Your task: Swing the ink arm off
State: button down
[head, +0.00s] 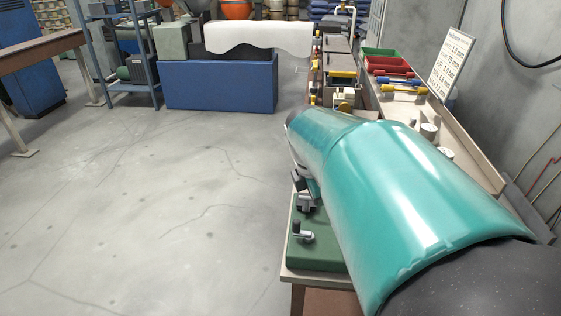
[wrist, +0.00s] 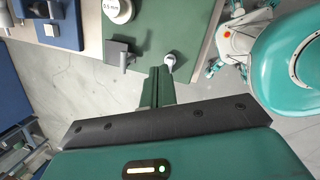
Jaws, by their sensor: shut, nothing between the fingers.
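A green machine base (wrist: 190,25) fills the upper middle of the wrist view. It also shows at the bench's front end in the head view (head: 318,258). In the wrist view a dark square block with a grey handle (wrist: 118,54) and a small silver post with a pale round top (wrist: 170,62) stand on it. I cannot tell for certain which part is the ink arm. My gripper (wrist: 158,76) is shut and empty, its fingertips just left of the silver post; contact is unclear. In the head view a small lever with a black knob (head: 302,234) stands on the base.
A white spool marked 0.5 mm (wrist: 118,10) stands near the block. The bench (head: 470,155) runs back along the wall with red and green trays (head: 388,62) and a sign (head: 450,62). The concrete floor (head: 150,200) left of the bench is clear.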

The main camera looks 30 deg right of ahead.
jog(key=d+n, duration=0.1)
jog(key=d+f+n, duration=0.1)
jog(key=d, duration=0.1)
jog(key=w+d+n+g, duration=0.1)
jog(key=d, duration=0.1)
jog(key=shift+f+n, duration=0.25)
jog(key=shift+n, duration=0.15)
jog(key=x, duration=1)
jog(key=shift+a+f, duration=0.15)
jog(key=d, duration=0.2)
jog(key=shift+w+d, duration=0.2)
jog(key=shift+d, duration=0.8)
